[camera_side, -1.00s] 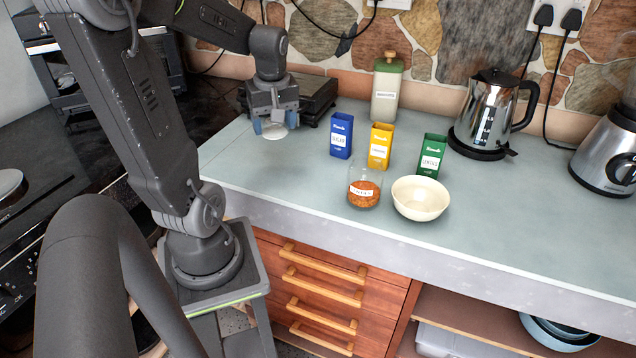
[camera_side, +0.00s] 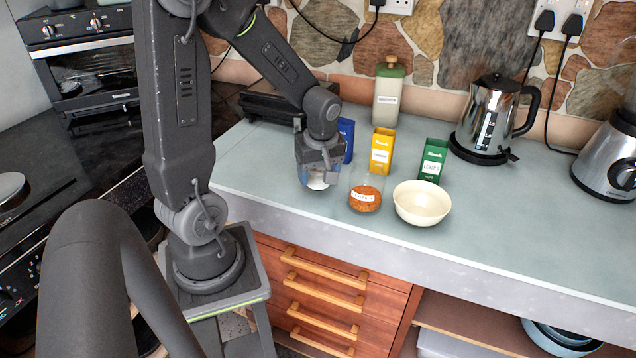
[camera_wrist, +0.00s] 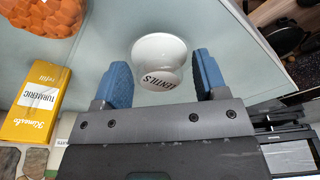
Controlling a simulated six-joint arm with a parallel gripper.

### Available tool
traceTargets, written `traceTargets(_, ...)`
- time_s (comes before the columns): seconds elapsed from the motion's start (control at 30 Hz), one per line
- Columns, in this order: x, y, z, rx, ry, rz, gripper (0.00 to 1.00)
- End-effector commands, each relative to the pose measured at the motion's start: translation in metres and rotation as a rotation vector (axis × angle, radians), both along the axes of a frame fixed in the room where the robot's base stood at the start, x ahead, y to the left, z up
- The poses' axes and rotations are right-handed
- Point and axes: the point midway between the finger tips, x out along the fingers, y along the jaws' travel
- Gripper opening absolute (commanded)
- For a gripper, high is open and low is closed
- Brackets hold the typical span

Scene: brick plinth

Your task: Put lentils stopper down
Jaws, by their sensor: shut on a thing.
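The lentils stopper (camera_wrist: 160,62) is white and round, with a "LENTILS" label, between the blue fingers in the wrist view. My gripper (camera_side: 318,178) is shut on it, just left of the jar and over the counter. The stopper's white underside (camera_side: 318,184) shows small below the fingers in the side view. I cannot tell whether it touches the counter. The glass jar (camera_side: 365,198) of orange lentils stands without a lid on the counter; its orange contents also show at the top left of the wrist view (camera_wrist: 45,16).
Behind stand a blue box (camera_side: 347,140), partly hidden by my arm, a yellow turmeric box (camera_side: 381,151) and a green lentils box (camera_side: 432,161). A cream bowl (camera_side: 421,203) is right of the jar. A green-lidded canister (camera_side: 387,95) and kettle (camera_side: 493,115) stand farther back.

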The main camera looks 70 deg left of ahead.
Motion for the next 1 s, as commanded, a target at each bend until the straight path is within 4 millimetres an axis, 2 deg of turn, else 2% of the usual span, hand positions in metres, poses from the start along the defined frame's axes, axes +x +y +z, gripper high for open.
traceTargets(0.1, -0.001, -0.001, -0.020, -0.004, 0.007, 0.000, 0.42)
traceTargets(0.2, -0.001, 0.000, -0.030, -0.003, 0.004, 0.000, 0.42)
traceTargets(0.63, -0.001, 0.000, -0.036, -0.002, 0.002, -0.001, 0.42)
traceTargets(0.67, -0.001, 0.000, -0.035, -0.001, 0.001, 0.000, 0.69)
traceTargets(0.9, -0.001, 0.000, -0.035, -0.001, 0.001, -0.001, 0.91)
traceTargets(1.0, -0.001, 0.000, -0.035, -0.001, 0.001, -0.001, 0.91)
